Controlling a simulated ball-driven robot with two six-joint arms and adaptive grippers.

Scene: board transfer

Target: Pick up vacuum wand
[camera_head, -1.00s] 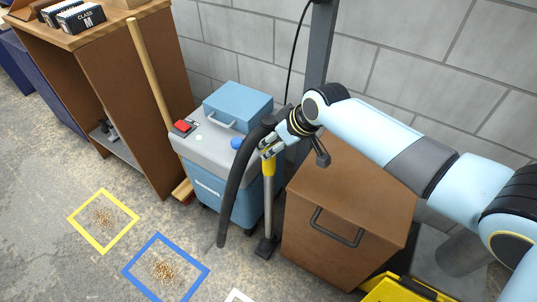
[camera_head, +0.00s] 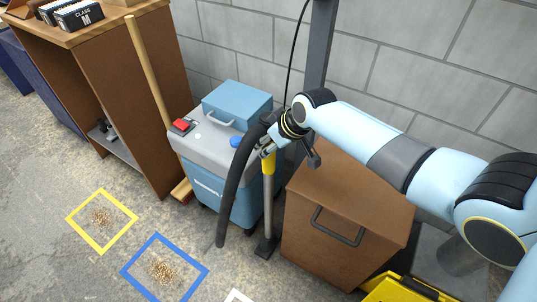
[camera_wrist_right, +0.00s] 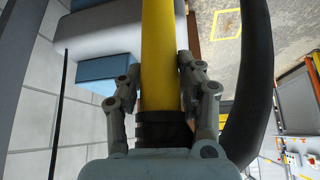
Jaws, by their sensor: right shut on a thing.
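The vacuum wand (camera_head: 268,205) stands nearly upright, with a yellow grip at the top, a metal tube and a dark floor head (camera_head: 266,247) on the floor. A black hose (camera_head: 232,190) arches from its top and hangs down on its left. My right gripper (camera_head: 268,148) is shut on the wand's yellow upper part. In the right wrist view, its two fingers (camera_wrist_right: 160,90) lie on both sides of the yellow grip (camera_wrist_right: 158,45). My left gripper is not in view.
A blue-grey vacuum (camera_head: 205,185) with a red switch stands behind the wand. A brown cabinet (camera_head: 345,225) stands close on the right. A yellow square (camera_head: 101,190) and a blue square (camera_head: 137,262) on the floor each surround scattered debris. Open floor lies front left.

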